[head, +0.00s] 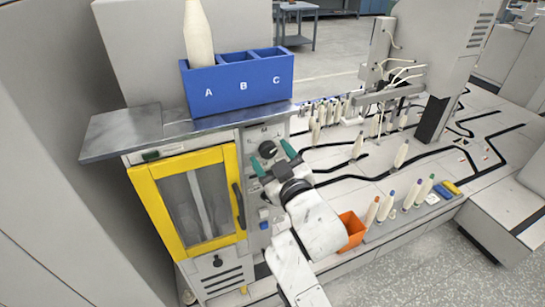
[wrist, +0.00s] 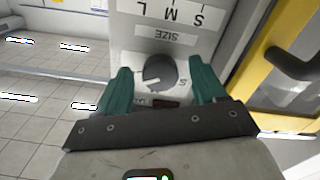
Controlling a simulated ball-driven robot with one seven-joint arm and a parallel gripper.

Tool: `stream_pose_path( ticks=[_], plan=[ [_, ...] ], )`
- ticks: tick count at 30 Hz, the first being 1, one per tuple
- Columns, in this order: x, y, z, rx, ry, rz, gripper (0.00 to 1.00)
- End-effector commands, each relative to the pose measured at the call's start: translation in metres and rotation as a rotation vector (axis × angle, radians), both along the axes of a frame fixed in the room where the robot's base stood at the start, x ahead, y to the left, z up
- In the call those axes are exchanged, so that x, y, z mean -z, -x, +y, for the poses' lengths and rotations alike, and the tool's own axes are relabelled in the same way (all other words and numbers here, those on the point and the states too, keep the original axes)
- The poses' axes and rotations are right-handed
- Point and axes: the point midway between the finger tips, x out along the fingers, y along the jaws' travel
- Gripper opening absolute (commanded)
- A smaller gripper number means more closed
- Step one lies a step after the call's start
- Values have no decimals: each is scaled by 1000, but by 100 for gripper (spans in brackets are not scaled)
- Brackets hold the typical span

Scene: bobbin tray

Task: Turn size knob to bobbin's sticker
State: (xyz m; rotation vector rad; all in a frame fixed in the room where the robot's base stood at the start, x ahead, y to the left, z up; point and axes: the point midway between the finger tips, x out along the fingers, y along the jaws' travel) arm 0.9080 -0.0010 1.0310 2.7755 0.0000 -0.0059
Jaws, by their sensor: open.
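The dark round size knob (head: 267,149) is on the grey panel right of the yellow-framed door. The wrist view shows the knob (wrist: 158,70) with a white pointer line towards its lower left. Small letters surround it; an S shows at its right. My gripper (head: 273,158) is open at the panel. In the wrist view its green fingers (wrist: 160,86) stand on both sides of the knob, with visible gaps. A cream bobbin (head: 198,35) stands in compartment A of the blue box (head: 240,88). No sticker is visible on it.
An upside-down SIZE label (wrist: 165,34) and an S M L plate (wrist: 170,12) are beyond the knob in the wrist view. The yellow-framed door (head: 155,198) has a dark handle (head: 239,205). An orange bin (head: 352,230) and several colour-tipped bobbins (head: 387,207) are at right.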

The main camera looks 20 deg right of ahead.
Motion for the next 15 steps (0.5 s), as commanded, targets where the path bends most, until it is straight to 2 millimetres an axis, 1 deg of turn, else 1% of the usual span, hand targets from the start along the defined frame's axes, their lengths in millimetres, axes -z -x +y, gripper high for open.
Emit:
stream_pose_path(
  ticks=[5,8,11,15],
  plan=[
    [-1,0,0,-1,0,-2,70],
    [-1,3,0,-1,0,-2,70],
    [0,13,0,-1,0,-3,70],
    [1,38,0,-1,0,-1,70]
  ],
)
